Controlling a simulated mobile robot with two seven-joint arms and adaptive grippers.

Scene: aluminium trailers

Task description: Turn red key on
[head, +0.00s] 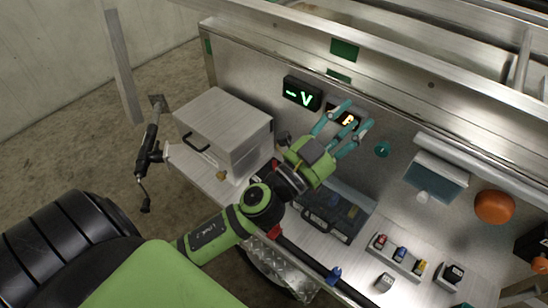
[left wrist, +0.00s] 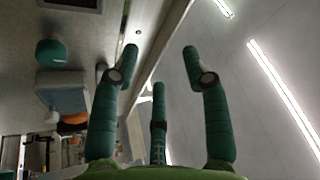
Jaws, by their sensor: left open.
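A small red piece (head: 380,241), which looks like the red key, sits at the left end of a light strip on the trailer's shelf, beside a blue piece (head: 400,254) and a yellow piece (head: 419,267). Its exact shape and turn are too small to tell. My right gripper is not seen.
A green-lit display (head: 303,93) is on the panel above a grey metal box (head: 224,130). A dark case (head: 335,212) lies below my left gripper. An orange dome (head: 494,207) and a teal knob (head: 383,149) are to the right. A metal rail (head: 400,62) runs above.

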